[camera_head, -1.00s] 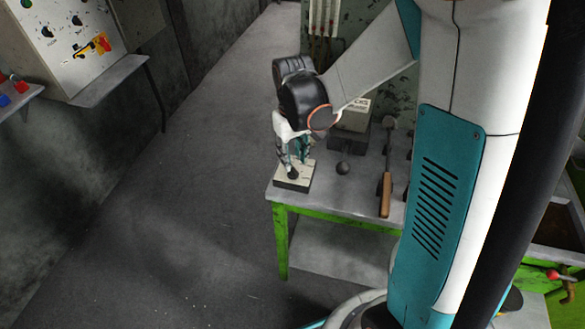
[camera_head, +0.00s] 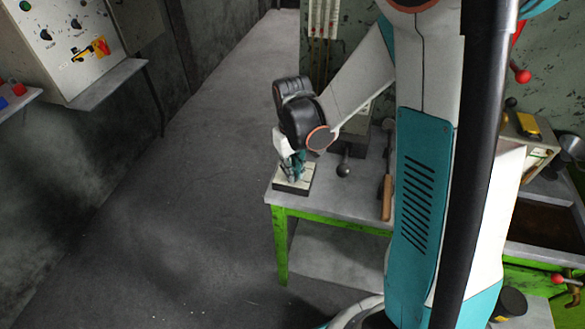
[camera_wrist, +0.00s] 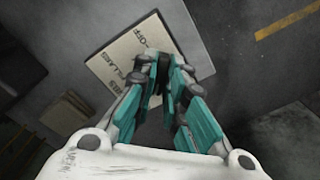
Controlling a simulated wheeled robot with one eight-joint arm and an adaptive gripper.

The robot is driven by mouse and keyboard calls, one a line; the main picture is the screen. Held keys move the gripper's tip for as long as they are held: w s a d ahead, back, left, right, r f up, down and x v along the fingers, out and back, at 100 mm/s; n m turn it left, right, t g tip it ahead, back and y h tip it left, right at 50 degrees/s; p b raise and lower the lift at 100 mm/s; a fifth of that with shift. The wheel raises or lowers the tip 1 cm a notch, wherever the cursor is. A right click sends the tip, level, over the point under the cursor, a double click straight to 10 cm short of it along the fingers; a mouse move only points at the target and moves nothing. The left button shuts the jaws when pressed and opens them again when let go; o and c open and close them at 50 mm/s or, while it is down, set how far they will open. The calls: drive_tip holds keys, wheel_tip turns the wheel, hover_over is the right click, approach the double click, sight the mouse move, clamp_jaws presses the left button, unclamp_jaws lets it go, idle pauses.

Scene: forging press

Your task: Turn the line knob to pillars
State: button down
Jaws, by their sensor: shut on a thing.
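The line knob's pale plate (camera_head: 280,187) sits on a dark base at the near left corner of the green-legged table (camera_head: 330,200). In the wrist view the plate (camera_wrist: 112,62) is turned at an angle and carries dark lettering, with "OFF" near its upper corner and a longer word, apparently "PILLARS", along its middle. My gripper (camera_head: 293,172) points down over the plate. Its teal fingers (camera_wrist: 162,66) are closed together on the line knob, which they hide in both views.
A dark ball-ended handle (camera_head: 343,171) and a wooden-handled tool (camera_head: 387,197) are right of the plate. A control panel (camera_head: 65,45) with knobs and a yellow-red switch is at upper left. Open floor (camera_head: 190,190) lies left of the table.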

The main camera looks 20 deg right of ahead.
drive_tip(key=shift+m, duration=0.3)
drive_tip(key=m, duration=0.3)
drive_tip(key=shift+m+b, duration=0.4)
drive_tip(key=m, duration=0.4)
drive_tip(key=shift+b, duration=0.3)
drive_tip(key=m, duration=0.9)
drive_tip(key=shift+b, duration=0.35)
drive_tip(key=shift+m, duration=0.3)
drive_tip(key=c, duration=1.6)
unclamp_jaws()
drive_tip(key=shift+c, duration=0.2)
